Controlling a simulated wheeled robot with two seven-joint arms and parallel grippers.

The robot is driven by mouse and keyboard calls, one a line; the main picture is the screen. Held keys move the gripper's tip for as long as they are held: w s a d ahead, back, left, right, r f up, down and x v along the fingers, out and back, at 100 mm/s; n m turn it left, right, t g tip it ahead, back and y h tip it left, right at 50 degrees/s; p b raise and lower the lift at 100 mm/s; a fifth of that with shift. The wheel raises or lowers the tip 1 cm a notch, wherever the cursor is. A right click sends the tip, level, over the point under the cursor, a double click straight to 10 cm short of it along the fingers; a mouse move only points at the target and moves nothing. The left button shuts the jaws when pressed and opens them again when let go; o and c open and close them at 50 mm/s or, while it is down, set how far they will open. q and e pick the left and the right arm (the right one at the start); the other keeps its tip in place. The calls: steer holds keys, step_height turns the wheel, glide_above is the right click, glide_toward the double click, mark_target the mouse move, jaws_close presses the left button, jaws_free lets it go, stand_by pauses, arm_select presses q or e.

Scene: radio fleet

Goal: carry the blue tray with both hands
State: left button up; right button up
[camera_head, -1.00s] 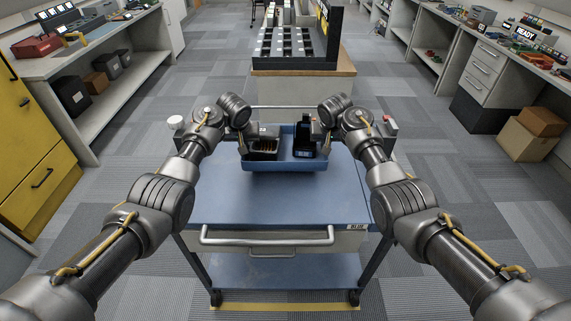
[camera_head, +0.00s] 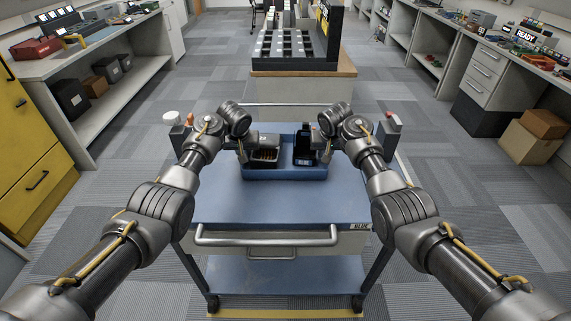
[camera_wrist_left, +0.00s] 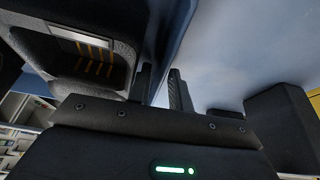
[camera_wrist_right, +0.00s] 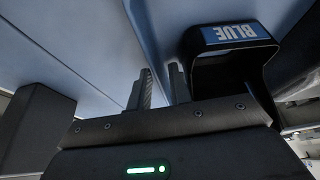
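The blue tray (camera_head: 286,174) is level over the blue cart top (camera_head: 280,205) and appears to rest on it.
The cart has a front handle (camera_head: 265,241) and a lower shelf (camera_head: 285,272). A rack (camera_head: 295,45) stands on a wooden-topped table beyond it. Benches line both sides, with boxes (camera_head: 530,135) on the right floor. Carpet is clear on both sides of the cart.

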arm_select(q)
steer(key=shift+o, duration=0.3)
arm_select(e)
steer(key=shift+o, duration=0.3)
arm_select(q)
steer(key=shift+r, duration=0.2)
steer(key=shift+s+d+r, duration=0.1)
steer(key=shift+s+r, duration=0.05)
steer(key=shift+r, duration=0.1)
steer(key=v, duration=0.7)
steer(key=shift+s, duration=0.1)
arm_select(e)
steer(key=v, duration=1.2)
arm_select(q)
steer(key=shift+r, duration=0.1)
